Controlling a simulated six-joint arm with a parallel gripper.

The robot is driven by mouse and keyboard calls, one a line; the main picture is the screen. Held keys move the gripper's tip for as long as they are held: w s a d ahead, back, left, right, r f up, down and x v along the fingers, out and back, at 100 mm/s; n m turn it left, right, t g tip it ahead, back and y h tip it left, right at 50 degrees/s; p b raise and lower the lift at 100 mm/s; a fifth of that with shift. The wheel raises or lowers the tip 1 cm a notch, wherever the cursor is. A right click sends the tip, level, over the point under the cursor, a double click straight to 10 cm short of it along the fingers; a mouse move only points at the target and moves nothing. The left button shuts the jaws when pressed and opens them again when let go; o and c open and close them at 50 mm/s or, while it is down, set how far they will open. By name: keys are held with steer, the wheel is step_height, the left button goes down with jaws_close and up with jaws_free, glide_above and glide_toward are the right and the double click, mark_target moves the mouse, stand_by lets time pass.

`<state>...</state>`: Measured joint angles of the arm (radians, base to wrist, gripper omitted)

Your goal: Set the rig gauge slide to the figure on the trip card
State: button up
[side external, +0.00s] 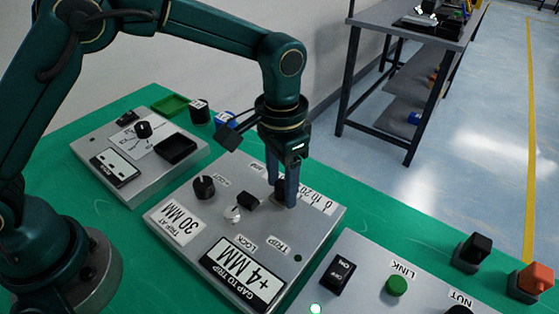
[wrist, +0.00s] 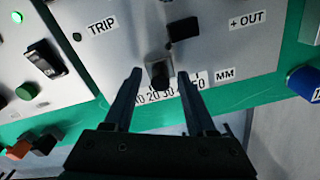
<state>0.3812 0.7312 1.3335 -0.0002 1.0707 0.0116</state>
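The gauge slide's dark knob (wrist: 159,73) stands over a printed scale (wrist: 170,88) marked in tens up to 50 MM, around the middle figures; its exact reading is unclear. My gripper (wrist: 160,73) is open, its two fingers on either side of the knob with gaps showing. In the side view my gripper (side external: 281,198) points down at the rig panel (side external: 320,225) and mostly hides the knob. The trip card (side external: 180,225) reads "TRIP AT 30 MM". The gap display (side external: 241,273) reads "+4 MM".
A black knob (side external: 203,187) and a lock lever (side external: 247,201) sit left of my gripper. Another panel (side external: 150,170) stands at left and one with an ON/OFF switch (side external: 338,273) at lower right. Blue (side external: 225,120) and black cylinders stand behind. Green mat shows between panels.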

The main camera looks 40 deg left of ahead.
mark_target(281, 182)
steer(key=shift+r, duration=2.55)
steer(key=shift+w+a+r, duration=0.1)
steer(key=shift+r, duration=0.05)
steer(key=s+a+r+n+t, duration=0.3)
steer(key=s+a+r+t, duration=0.15)
steer(key=a+r, duration=0.6)
steer(key=s+a+f+n+t, duration=0.1)
steer(key=s+f, duration=0.3)
steer(key=s, duration=0.7)
steer(key=shift+a+f+n, duration=0.25)
steer(key=shift+a+n, duration=0.05)
steer(key=shift+a, duration=0.25)
